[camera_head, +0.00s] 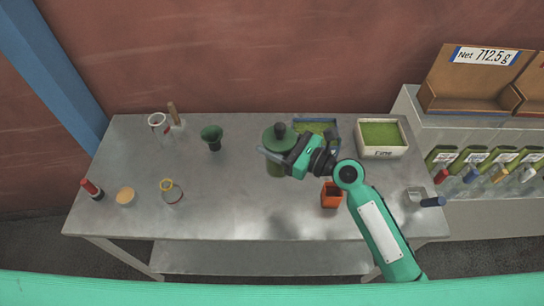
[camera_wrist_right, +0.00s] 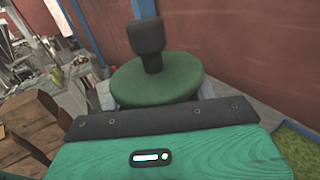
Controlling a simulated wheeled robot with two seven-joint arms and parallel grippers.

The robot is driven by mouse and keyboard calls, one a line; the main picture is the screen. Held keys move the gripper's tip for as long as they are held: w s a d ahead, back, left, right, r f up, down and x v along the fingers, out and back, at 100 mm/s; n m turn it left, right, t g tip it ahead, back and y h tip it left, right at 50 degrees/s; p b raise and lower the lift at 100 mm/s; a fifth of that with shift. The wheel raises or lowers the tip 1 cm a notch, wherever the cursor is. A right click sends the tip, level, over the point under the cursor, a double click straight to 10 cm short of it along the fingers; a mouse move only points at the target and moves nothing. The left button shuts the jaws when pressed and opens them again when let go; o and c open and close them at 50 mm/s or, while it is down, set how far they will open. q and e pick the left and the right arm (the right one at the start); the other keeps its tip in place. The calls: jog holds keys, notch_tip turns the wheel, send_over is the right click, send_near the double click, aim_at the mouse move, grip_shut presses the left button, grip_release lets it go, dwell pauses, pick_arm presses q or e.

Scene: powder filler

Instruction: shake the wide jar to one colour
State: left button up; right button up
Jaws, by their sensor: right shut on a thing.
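The wide jar (camera_head: 275,168) is at the middle of the table in the head view, with a green lid and a dark knob on top. My right gripper (camera_head: 273,154) comes in from the right and is shut on the jar. In the right wrist view the round green lid (camera_wrist_right: 160,82) and its dark knob show just beyond the gripper, slightly tilted in the picture. The gripper hides most of the jar's body, so I cannot tell whether its contents are one colour. I cannot tell whether the jar's base touches the table. My left gripper is not in view.
Behind the gripper stands a blue-edged tray of green powder (camera_head: 318,124), with a white tray (camera_head: 382,153) to its right. An orange cup (camera_head: 331,199) stands near my right arm. A dark green funnel-like cup (camera_head: 212,136) stands left of the jar. The table's front middle is clear.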

jog(key=shift+d, duration=0.95)
jog(key=shift+d+r, duration=0.1)
jog(key=shift+d, duration=0.3)
jog(key=a, duration=0.9)
jog(key=d, duration=0.9)
jog(key=shift+a+r+p, duration=0.2)
jog(key=shift+a+p, duration=0.45)
jog(key=shift+a, duration=0.5)
jog(key=shift+a+f, duration=0.25)
jog(key=shift+a, duration=0.95)
jog(key=shift+d, duration=0.15)
